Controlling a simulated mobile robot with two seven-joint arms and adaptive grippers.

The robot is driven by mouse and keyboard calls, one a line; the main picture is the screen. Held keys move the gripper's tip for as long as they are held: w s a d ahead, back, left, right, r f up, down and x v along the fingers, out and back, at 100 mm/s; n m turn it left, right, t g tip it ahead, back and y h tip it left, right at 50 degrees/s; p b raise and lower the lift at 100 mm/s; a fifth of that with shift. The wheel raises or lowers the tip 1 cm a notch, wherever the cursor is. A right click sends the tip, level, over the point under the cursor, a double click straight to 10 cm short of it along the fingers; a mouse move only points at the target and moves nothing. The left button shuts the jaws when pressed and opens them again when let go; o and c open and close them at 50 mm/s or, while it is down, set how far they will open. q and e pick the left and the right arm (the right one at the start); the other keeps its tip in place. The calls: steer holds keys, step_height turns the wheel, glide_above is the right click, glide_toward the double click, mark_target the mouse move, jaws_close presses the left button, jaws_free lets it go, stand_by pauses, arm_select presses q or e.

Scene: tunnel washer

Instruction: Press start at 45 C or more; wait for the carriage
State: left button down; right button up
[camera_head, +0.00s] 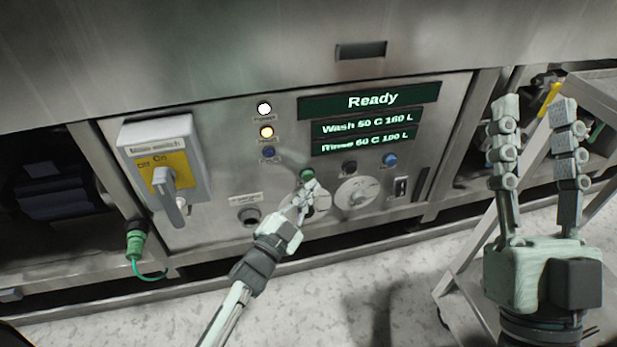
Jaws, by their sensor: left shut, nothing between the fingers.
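A green button (307,174) sits on the steel control panel (225,130). My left gripper (311,184) is shut and empty, its fingertips right at the button's lower edge; I cannot tell whether they touch it. The gripper partly hides a dial (321,205) behind it. The top display (370,101) reads "Ready". The displays below read "Wash 50 C 160 L" (365,123) and what looks like "Rinse 60 C 180 L" (363,144). My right gripper (535,118) is open and empty at the right. No carriage is recognisable.
A white lamp (264,108) and an amber lamp (267,132) look lit; a blue one (269,153) looks dark. Black (349,168) and blue (390,160) buttons and a second dial (357,193) are nearby. A rotary isolator (165,180) is left. A metal frame (465,255) stands right.

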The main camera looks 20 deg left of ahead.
arm_select(q)
steer(key=shift+w, duration=0.1)
stand_by(0.7)
steer(key=shift+w+a, duration=0.25)
steer(key=shift+w+a, duration=0.3)
steer(key=shift+w, duration=0.15)
stand_by(1.0)
steer(key=shift+s+d, duration=0.55)
steer(key=shift+s, duration=0.25)
steer(key=shift+p, duration=0.3)
